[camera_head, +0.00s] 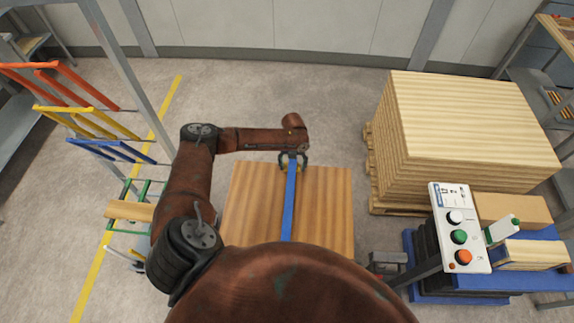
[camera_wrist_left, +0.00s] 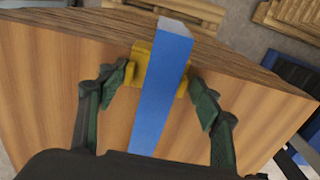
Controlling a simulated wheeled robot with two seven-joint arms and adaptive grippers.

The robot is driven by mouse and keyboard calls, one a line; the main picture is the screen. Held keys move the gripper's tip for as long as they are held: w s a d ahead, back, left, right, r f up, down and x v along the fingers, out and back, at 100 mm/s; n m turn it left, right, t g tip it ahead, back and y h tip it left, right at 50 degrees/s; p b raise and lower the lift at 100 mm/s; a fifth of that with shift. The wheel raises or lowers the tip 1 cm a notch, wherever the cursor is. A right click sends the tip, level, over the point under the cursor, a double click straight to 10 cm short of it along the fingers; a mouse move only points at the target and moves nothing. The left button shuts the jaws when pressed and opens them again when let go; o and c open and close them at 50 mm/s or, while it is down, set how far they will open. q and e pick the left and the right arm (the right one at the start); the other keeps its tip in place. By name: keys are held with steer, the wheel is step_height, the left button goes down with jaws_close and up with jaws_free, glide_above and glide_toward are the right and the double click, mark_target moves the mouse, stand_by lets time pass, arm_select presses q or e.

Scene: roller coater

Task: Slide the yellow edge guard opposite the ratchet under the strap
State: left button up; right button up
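The blue strap (camera_head: 289,205) runs down the middle of the wooden load (camera_head: 330,205); it also shows in the left wrist view (camera_wrist_left: 160,100). The yellow edge guard (camera_wrist_left: 141,62) is at the load's edge in the left wrist view. The strap crosses over its middle and yellow shows on both sides. My left gripper (camera_head: 293,163) is at the load's far edge. The ratchet is not visible. My right gripper is not in view.
A tall board stack (camera_head: 470,120) on a pallet stands at the right. A control panel (camera_head: 459,228) and a blue bench with boxes are in front of it. A rack with orange, yellow and blue bars (camera_head: 85,120) stands at the left. Floor beyond the load is clear.

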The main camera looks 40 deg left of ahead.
mark_target(292, 167)
arm_select(q)
steer(key=shift+o, duration=1.2)
steer(key=shift+a, duration=0.2)
steer(key=shift+w, duration=0.1)
step_height(292, 167, up, 8)
steer(key=shift+s, duration=0.2)
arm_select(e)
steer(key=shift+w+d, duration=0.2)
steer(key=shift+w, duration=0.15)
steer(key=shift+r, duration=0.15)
